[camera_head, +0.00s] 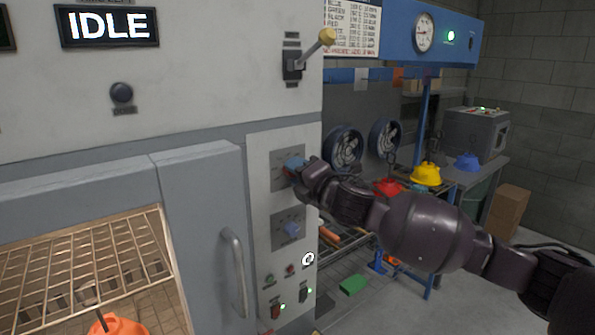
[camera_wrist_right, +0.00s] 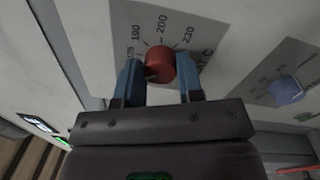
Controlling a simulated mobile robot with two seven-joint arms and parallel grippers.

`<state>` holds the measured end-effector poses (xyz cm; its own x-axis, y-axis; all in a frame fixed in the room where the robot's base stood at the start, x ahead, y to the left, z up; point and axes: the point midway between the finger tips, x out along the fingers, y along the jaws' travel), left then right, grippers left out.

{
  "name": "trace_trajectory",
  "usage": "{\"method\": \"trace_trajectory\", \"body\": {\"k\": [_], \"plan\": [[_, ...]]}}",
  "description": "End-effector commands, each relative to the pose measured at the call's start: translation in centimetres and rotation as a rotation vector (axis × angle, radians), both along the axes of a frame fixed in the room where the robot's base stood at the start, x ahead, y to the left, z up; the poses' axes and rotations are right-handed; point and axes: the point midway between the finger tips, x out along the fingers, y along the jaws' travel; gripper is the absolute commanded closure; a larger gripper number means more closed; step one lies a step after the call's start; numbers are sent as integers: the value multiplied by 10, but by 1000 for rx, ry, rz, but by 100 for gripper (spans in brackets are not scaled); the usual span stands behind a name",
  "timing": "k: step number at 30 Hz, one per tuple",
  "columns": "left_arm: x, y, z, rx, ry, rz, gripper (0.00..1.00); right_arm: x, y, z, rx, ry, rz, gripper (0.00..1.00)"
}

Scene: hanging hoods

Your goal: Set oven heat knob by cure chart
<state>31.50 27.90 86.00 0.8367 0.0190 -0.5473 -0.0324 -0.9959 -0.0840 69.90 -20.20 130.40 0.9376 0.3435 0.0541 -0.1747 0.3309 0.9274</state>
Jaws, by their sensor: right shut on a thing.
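The red heat knob (camera_wrist_right: 160,62) sits on a grey dial plate marked 190, 200 and 230 in the right wrist view. My right gripper (camera_wrist_right: 160,80) is shut on it, with a blue finger on each side. I cannot tell surely which number the knob points to. In the head view my right gripper (camera_head: 298,171) is at the upper dial plate (camera_head: 281,160) of the oven's control strip and hides most of the knob. The cure chart (camera_head: 351,28) hangs behind the oven, its small text mostly unreadable. My left gripper is not in view.
A second, bluish knob (camera_head: 291,228) sits below on its own plate. The oven has a door handle (camera_head: 235,272), a yellow-tipped lever (camera_head: 327,38) and an IDLE display (camera_head: 109,26). Yellow (camera_head: 426,174) and blue (camera_head: 467,162) hoods are at the back right.

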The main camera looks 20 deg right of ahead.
Motion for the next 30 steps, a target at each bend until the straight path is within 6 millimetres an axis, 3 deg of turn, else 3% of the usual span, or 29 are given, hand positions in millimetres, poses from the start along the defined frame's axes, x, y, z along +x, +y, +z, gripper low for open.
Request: {"method": "trace_trajectory", "body": {"k": [30], "plan": [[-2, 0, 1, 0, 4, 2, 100, -1, 2, -2, 912, 332, 1, 89]]}}
